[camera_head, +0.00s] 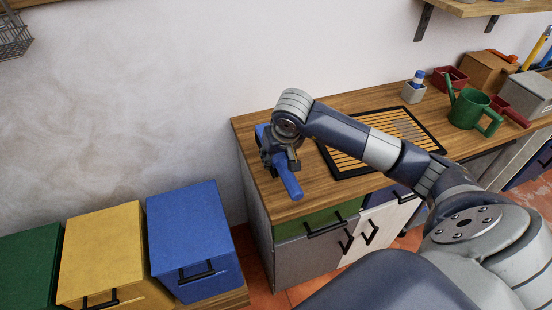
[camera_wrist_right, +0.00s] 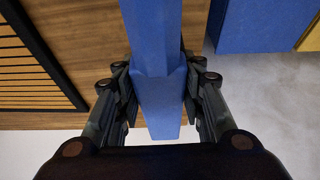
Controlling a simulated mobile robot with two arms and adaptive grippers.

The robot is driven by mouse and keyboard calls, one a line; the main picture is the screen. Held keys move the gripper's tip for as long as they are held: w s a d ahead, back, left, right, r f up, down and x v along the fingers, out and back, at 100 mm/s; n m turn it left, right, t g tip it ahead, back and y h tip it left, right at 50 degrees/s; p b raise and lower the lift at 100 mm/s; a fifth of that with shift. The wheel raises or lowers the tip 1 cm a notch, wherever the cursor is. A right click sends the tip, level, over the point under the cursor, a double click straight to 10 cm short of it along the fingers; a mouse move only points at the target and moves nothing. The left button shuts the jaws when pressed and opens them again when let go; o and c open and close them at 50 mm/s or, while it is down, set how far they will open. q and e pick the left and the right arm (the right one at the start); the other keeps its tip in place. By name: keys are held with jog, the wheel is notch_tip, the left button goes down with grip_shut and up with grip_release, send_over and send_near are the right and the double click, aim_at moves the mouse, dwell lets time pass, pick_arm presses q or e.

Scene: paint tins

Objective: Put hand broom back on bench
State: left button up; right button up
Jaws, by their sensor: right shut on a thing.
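The blue hand broom (camera_head: 291,183) is at the left end of the wooden bench (camera_head: 310,205). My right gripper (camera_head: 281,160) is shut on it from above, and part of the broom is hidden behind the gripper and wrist. In the right wrist view the broom (camera_wrist_right: 152,40) runs up between the two fingers of the gripper (camera_wrist_right: 157,95), which press on its sides. The bench top lies behind it there. I cannot tell whether the broom touches the bench top or hangs just above it. My left gripper is not in view.
A black-framed slatted rack (camera_head: 345,158) lies right of the broom. A green watering can (camera_head: 468,108), a grey pot with a blue-topped item (camera_head: 412,94) and boxes stand farther right. Blue (camera_head: 190,235), yellow (camera_head: 103,250) and green (camera_head: 30,265) bins stand left of the bench.

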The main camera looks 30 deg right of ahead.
aim_at(276, 162)
jog(key=shift+w+d, duration=0.3)
jog(key=shift+w, duration=0.35)
notch_tip(276, 162, down, 3)
jog(key=shift+s+r+p, duration=0.1)
jog(key=shift+r+p, duration=0.1)
jog(key=shift+p, duration=0.35)
jog(key=shift+f, duration=0.3)
jog(key=shift+f+b, duration=0.25)
jog(key=shift+b, duration=0.15)
jog(key=o, duration=1.2)
